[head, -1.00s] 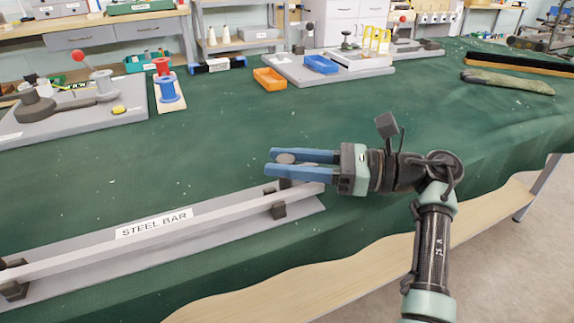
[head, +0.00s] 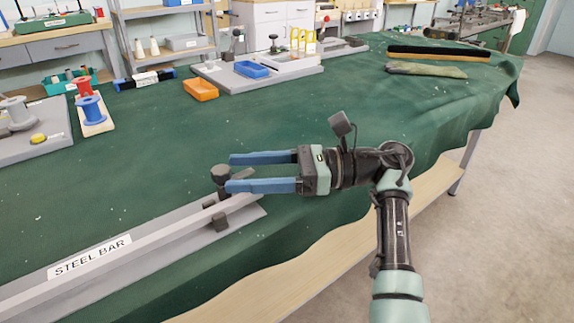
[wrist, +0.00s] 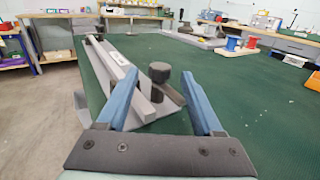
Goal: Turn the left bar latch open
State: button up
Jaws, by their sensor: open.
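The steel bar (head: 150,240) lies on a grey base plate (head: 258,213) along the table's near edge. A dark latch with a round knob (head: 220,173) stands at the bar's right end; I cannot tell whether it is the left bar latch. My gripper (head: 228,172) is open, its two blue fingers pointing left, with the knob at its fingertips. In the wrist view the knob (wrist: 160,71) shows between the fingertips, with space on both sides. Nothing is held. The bar's other end is cut off in the head view.
The green-covered table (head: 330,110) is clear behind my gripper. A dark green cloth-like item (head: 425,70) lies at the far right.

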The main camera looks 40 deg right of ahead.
jog(key=v, duration=0.9)
